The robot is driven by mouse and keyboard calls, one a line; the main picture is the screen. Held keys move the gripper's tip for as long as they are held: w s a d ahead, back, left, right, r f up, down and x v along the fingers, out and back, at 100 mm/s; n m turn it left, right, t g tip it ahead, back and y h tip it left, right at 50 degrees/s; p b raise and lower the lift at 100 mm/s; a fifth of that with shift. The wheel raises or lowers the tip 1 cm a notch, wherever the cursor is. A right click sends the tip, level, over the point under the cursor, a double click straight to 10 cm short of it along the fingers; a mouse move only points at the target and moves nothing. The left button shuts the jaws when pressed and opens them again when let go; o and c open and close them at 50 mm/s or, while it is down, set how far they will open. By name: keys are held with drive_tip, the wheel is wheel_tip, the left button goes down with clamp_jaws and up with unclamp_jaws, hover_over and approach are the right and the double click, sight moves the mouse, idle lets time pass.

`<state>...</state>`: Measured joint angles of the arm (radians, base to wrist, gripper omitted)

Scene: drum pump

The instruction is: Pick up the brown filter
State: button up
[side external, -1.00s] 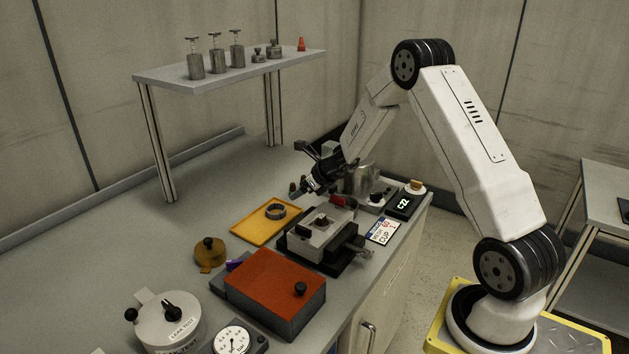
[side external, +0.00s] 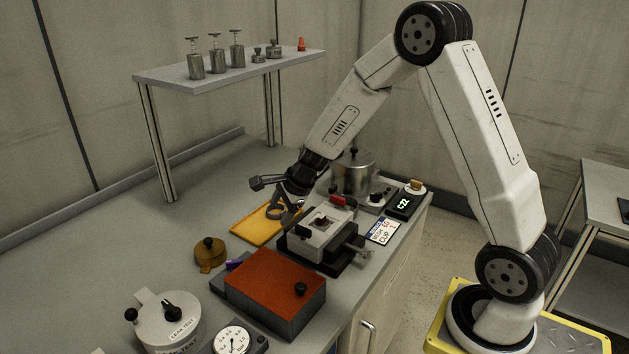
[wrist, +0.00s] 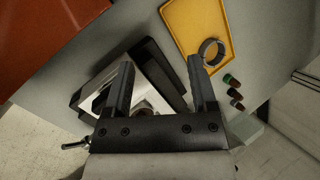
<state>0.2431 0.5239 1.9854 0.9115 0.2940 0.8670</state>
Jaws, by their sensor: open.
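A brown round piece with a black knob, which looks like the brown filter (side external: 205,260), stands on the bench left of the orange-red block. It is not in the wrist view. My gripper (side external: 268,198) is open and empty, above the yellow tray and apart from the brown piece, which lies to its left and nearer the camera. In the wrist view my gripper's open fingers (wrist: 160,68) have nothing held between them.
The yellow tray (side external: 245,232) holds a grey ring (wrist: 205,58). A grey and black fixture (side external: 315,240) sits beneath the arm. The orange-red block (side external: 265,280) with a black knob, a leak-test pot (side external: 165,325) and a gauge (side external: 233,340) stand nearby. The bench's left side is clear.

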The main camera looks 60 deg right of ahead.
drive_tip(key=s+a+r+n+g+h, duration=0.15)
drive_tip(key=s+a+n, duration=0.25)
drive_tip(key=s+n, duration=0.6)
drive_tip(key=s+a+n+g, duration=0.2)
drive_tip(key=s+a+n, duration=0.1)
drive_tip(key=s+n, duration=0.8)
drive_tip(key=m+t, duration=1.1)
drive_tip(key=m, duration=2.3)
approach(321, 221)
drive_tip(key=shift+w+d+m+t, duration=0.3)
drive_tip(key=shift+w+d, duration=0.1)
drive_tip(key=shift+d, duration=0.15)
drive_tip(key=shift+x, duration=1.35)
